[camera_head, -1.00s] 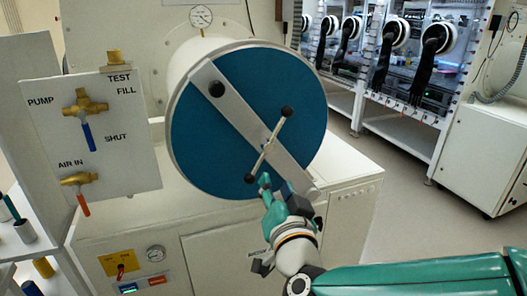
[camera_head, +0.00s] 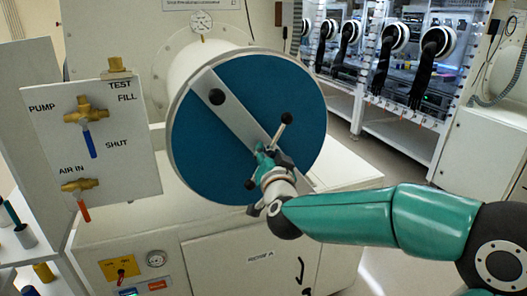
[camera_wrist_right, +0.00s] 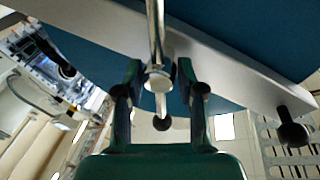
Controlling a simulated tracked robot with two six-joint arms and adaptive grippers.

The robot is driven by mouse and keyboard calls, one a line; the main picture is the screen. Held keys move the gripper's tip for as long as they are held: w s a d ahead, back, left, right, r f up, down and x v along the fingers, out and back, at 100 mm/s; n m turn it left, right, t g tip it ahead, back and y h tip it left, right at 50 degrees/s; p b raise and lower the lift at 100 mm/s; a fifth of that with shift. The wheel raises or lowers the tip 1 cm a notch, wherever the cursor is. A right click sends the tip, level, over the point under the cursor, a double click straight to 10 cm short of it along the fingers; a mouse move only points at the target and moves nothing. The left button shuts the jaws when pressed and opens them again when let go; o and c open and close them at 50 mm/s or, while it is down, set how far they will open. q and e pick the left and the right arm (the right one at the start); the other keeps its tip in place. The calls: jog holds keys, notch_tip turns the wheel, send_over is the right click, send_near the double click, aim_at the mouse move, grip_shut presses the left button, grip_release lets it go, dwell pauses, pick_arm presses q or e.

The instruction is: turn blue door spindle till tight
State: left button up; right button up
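The round blue door (camera_head: 205,150) faces me, with a grey bar (camera_head: 238,122) slanting across it. Its spindle has a thin cross handle with black ball ends, one upper right (camera_head: 287,118) and one lower left (camera_head: 250,184). My right gripper (camera_head: 265,158) is at the middle of the handle and hides the spindle hub in the head view. In the right wrist view the metal hub (camera_wrist_right: 158,76) lies between the two fingers of that gripper (camera_wrist_right: 159,80), which stand apart with gaps on both sides. My left gripper is not in view.
A valve panel (camera_head: 130,165) with blue and red levers stands left of the door. A gauge (camera_head: 201,21) sits above it. A white cabinet (camera_head: 215,265) is below. Gloveboxes with black gloves (camera_head: 432,65) line the back right, with open floor before them.

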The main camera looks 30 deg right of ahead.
jog(key=shift+w+d, duration=0.3)
jog(key=shift+w, duration=0.3)
grip_shut()
